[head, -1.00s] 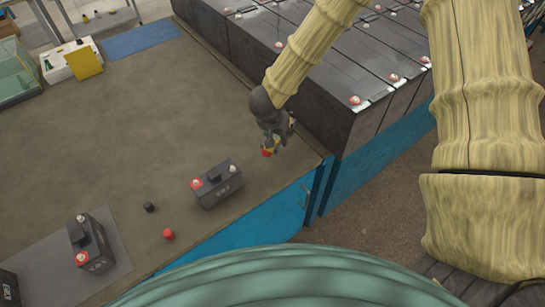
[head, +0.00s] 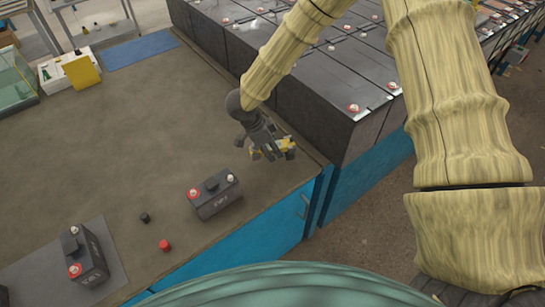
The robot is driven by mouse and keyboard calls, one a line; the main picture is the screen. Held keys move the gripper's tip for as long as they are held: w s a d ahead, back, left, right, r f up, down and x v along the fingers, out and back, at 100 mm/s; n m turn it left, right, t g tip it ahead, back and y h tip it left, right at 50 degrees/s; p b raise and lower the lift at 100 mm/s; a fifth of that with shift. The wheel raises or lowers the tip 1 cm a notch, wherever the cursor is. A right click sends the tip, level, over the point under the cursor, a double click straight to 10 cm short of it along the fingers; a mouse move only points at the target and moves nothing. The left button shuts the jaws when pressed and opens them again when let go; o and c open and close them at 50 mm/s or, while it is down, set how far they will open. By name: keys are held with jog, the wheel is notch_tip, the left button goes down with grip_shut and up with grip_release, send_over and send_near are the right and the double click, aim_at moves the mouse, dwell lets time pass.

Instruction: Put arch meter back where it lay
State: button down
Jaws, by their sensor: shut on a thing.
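My gripper (head: 272,150) is above the right part of the brown bench top, beyond and to the right of a small dark battery. It is shut on a small yellow thing (head: 256,153), which I take to be the arch meter. Yellow shows on both sides of the fingers. The fingers hide most of the thing, so its full shape and any contact with the bench cannot be told.
The small battery (head: 214,194) has red and white terminals. A black cap (head: 145,217) and a red cap (head: 165,245) lie left of it. Another battery (head: 86,255) stands on a grey mat (head: 40,284). Large battery blocks (head: 300,95) border the right. The bench middle is clear.

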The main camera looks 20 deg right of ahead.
jog(key=shift+f+p, duration=0.3)
jog(key=shift+f, duration=1.9)
jog(key=shift+f, duration=0.15)
jog(key=c, duration=1)
grip_release()
jog(key=b+v, duration=0.1)
jog(key=v, duration=1.1)
jog(key=shift+b, duration=0.35)
